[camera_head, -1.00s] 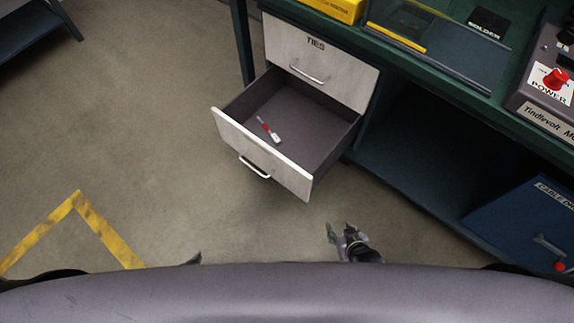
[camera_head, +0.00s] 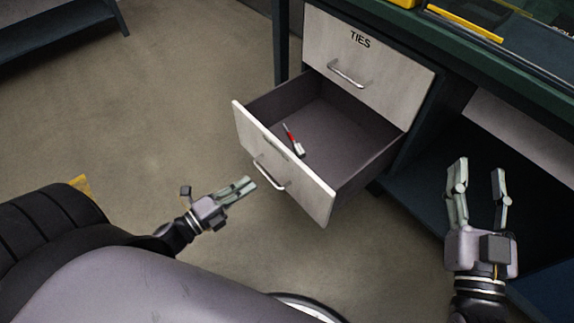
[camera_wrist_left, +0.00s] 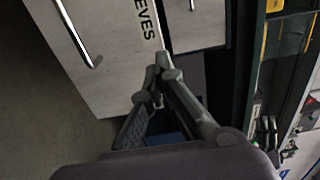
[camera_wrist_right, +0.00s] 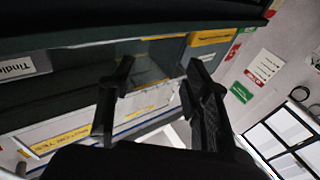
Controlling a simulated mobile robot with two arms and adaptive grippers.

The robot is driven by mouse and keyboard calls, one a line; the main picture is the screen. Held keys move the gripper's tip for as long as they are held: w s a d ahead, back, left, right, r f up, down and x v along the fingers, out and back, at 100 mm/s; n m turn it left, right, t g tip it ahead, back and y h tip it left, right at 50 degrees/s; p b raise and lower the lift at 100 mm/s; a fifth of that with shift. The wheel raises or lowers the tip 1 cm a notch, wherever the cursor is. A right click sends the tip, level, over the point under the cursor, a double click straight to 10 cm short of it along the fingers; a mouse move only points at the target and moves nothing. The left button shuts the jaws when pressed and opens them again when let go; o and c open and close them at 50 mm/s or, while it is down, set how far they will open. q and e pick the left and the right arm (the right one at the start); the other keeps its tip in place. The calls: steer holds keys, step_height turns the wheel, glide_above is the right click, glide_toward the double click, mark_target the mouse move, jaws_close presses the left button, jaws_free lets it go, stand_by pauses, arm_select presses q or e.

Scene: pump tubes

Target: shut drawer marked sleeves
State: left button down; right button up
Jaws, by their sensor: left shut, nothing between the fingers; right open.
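The lower drawer (camera_head: 310,195) is pulled out below the shut drawer marked TIES (camera_head: 365,60). A small red and white item (camera_head: 293,142) lies inside it. In the left wrist view its pale front (camera_wrist_left: 95,60) carries a handle and lettering that ends in "EVES". My left gripper (camera_head: 250,186) is shut and empty, just left of the drawer's handle (camera_head: 268,172); from the head view I cannot tell whether it touches the front. My right gripper (camera_head: 478,168) is open and empty, right of the drawer, before the bench's open bay.
The bench's green top edge (camera_head: 470,55) runs above the drawers, with a dark open shelf bay (camera_head: 510,150) below. Another dark blue shelf (camera_head: 60,40) stands at the far left. The floor left of the drawer is clear.

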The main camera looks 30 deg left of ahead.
mark_target(289, 157)
arm_select(q)
steer(key=b+x, duration=0.2)
steer(key=x, duration=0.9)
steer(key=shift+w+a, duration=0.1)
steer(key=shift+w+d, duration=0.25)
steer(key=shift+w, duration=0.3)
arm_select(e)
steer(key=s+r+t+y, duration=0.2)
steer(key=s+r+t, duration=0.3)
steer(key=r, duration=0.4)
steer(key=shift+t, duration=0.7)
steer(key=shift+s+r, duration=0.1)
arm_select(q)
steer(key=shift+w, duration=0.1)
arm_select(e)
steer(key=shift+y, duration=0.3)
